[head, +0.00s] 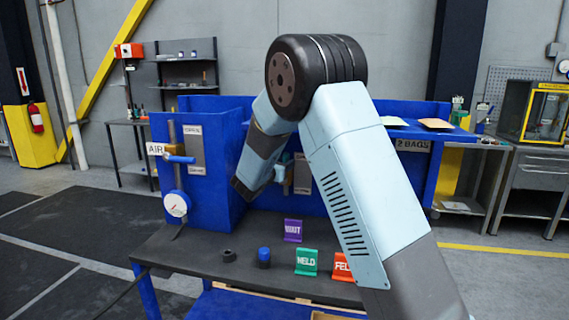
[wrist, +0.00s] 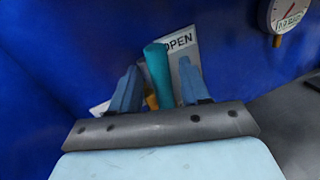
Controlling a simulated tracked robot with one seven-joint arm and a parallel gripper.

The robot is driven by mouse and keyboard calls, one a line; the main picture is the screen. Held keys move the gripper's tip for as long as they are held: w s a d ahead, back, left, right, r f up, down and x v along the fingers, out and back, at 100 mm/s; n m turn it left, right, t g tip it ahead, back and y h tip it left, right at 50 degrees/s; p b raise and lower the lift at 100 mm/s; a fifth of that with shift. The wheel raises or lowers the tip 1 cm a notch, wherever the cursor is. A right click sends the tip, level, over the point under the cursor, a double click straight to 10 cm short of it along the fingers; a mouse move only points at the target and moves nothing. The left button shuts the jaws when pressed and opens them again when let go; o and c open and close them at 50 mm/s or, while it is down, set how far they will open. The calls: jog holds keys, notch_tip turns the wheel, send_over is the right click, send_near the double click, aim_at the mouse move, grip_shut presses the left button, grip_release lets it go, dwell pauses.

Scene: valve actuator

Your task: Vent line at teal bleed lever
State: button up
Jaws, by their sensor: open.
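The teal bleed lever (wrist: 158,75) stands close to upright in the wrist view, in front of a white plate marked OPEN (wrist: 181,42). My gripper (wrist: 159,80) is open, with one blue-grey finger on each side of the lever. The left finger looks slightly apart from it and the right finger is close; contact cannot be told. A brass-coloured part shows low between the fingers. In the head view my arm covers much of this area. A small teal and brass fitting (head: 282,168) shows just right of my forearm, beside a white plate (head: 302,174).
A blue lever (head: 180,159) with an AIR sign (head: 156,149) and a gauge (head: 177,205) are on the left blue panel. Another gauge (wrist: 287,14) is right of my gripper. Purple (head: 293,230), green (head: 307,262) and orange (head: 343,266) signs stand on the dark bench (head: 190,245).

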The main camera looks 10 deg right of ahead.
jog(key=shift+w+d, duration=0.4)
jog(key=shift+w, duration=0.15)
jog(key=shift+c, duration=0.3)
grip_shut()
